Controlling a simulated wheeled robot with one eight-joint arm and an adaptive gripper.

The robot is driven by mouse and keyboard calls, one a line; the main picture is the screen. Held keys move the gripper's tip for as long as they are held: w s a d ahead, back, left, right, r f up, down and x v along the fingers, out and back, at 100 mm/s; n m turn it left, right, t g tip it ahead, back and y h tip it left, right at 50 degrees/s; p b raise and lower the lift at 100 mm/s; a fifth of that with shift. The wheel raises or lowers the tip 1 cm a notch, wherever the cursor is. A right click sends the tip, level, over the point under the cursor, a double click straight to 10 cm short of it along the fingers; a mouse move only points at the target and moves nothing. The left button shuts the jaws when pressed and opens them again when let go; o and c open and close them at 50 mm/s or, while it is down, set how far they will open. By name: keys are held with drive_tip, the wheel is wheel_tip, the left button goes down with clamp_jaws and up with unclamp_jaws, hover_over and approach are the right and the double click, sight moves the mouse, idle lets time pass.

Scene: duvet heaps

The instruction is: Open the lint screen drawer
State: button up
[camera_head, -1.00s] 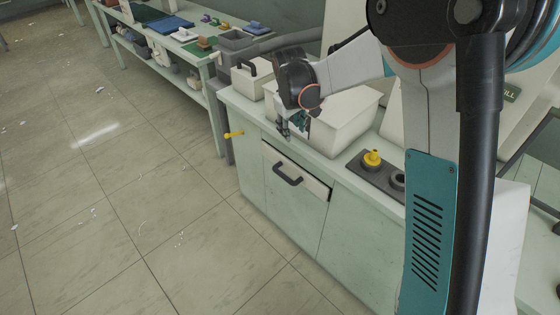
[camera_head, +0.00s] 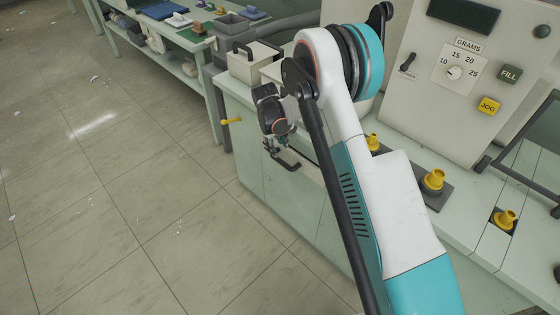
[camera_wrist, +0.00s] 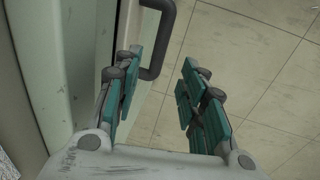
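The drawer (camera_head: 312,170) is a pale front panel set in the green cabinet, mostly hidden behind my arm in the head view. Its dark bar handle (camera_head: 289,163) sticks out from it. In the wrist view the handle (camera_wrist: 158,48) lies ahead of my fingers, closer to the left finger, with its bar over the gap. My gripper (camera_head: 271,147) is beside the handle and in front of the cabinet. In the wrist view the gripper (camera_wrist: 158,90) is open, its teal-padded fingers apart with nothing held between them. I cannot tell whether a finger touches the handle.
A yellow knob (camera_head: 232,121) juts from the cabinet's left side. A white lidded box (camera_head: 254,64) stands on the counter. Yellow fittings (camera_head: 433,181) and a control panel (camera_head: 460,70) are at the right.

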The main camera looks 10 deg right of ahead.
sight(281, 160)
drive_tip(key=f+b, duration=0.1)
drive_tip(key=f, duration=0.2)
drive_tip(key=d+f+b, duration=0.1)
drive_tip(key=f, duration=0.2)
drive_tip(key=w+f+b, duration=0.1)
drive_tip(key=f, duration=0.2)
drive_tip(key=shift+d, duration=0.2)
clamp_jaws()
